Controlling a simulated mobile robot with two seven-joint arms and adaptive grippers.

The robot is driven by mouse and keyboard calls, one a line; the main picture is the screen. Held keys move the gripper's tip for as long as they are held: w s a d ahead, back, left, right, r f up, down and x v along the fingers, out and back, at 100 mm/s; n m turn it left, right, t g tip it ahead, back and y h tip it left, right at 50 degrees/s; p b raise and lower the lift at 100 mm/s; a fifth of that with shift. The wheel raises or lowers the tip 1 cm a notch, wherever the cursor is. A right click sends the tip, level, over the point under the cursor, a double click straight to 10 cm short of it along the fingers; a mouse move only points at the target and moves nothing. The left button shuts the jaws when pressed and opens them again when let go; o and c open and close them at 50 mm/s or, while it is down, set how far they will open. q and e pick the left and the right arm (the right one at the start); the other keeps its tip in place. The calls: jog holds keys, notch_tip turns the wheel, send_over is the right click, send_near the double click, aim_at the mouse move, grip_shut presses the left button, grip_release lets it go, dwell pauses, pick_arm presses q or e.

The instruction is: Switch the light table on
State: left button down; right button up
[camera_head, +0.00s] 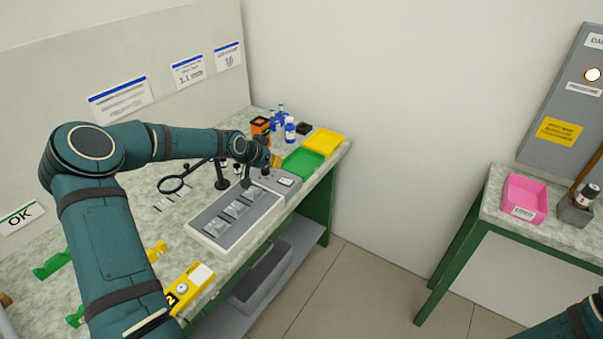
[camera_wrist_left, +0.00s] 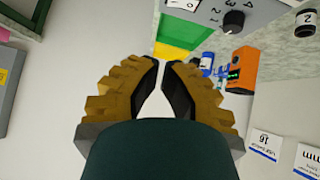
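The light table (camera_head: 208,237) is a pale, flat box with a grey top on the left bench, with several clear pieces on it. At its far end is a grey control box (camera_head: 285,182); in the left wrist view its panel (camera_wrist_left: 208,12) shows a white rocker switch (camera_wrist_left: 183,4) marked 0 and 1 and a black knob (camera_wrist_left: 233,22). My left gripper (camera_head: 275,161) hovers over the far end of the control box. Its yellow-brown fingers (camera_wrist_left: 160,64) come together at the tips with nothing between them. My right gripper is out of view.
Beyond the control box are a green tray (camera_head: 303,163), a yellow tray (camera_head: 323,142), blue bottles (camera_head: 289,129) and an orange device (camera_head: 260,128). A magnifier (camera_head: 172,184) stands left of the light table. A pink bin (camera_head: 524,197) is on the right bench. Open floor lies between benches.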

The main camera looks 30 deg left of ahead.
pick_arm(q)
jog(key=shift+a+r, duration=0.1)
jog(key=shift+a, duration=0.05)
jog(key=b, duration=0.1)
send_over(297, 182)
jog(key=s+a, duration=0.2)
jog(key=s, duration=0.1)
jog(key=f, duration=0.6)
jog(key=shift+d+f, duration=0.2)
jog(key=shift+f, duration=0.2)
jog(key=f, duration=0.3)
jog(key=shift+w+d+f, duration=0.15)
jog(key=shift+w+d, duration=0.05)
jog(key=shift+w, duration=0.05)
jog(key=shift+f+b, duration=0.3)
jog(key=shift+f, duration=0.2)
jog(key=shift+s+d+f+b, duration=0.1)
jog(key=shift+d+f+b, duration=0.15)
jog(key=shift+f+b, duration=0.45)
jog(key=shift+r, duration=0.2)
